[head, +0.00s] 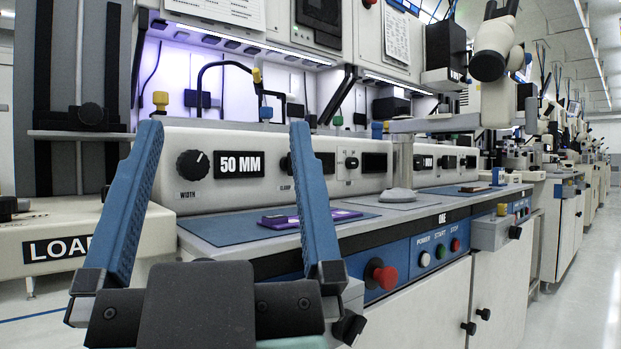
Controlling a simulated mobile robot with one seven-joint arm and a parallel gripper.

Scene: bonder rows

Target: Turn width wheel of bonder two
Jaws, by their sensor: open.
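My gripper (226,128) is in the foreground, its two blue fingers spread wide and nothing between them. A black width wheel (193,164) with a white pointer mark, labelled WIDTH, sits on the pale console behind the gap, apart from the fingers. A display (239,164) beside it reads 50 MM. The bench edge below carries a plate reading ONE (442,218). No plate reading two can be made out.
A pale unit marked LOAD (58,249) stands at left. The bench front has a red knob (380,274) and POWER, START and STOP buttons. A purple tray (309,216) lies on the blue mat. A microscope (492,60) rises at right. More benches recede along a clear floor (590,290).

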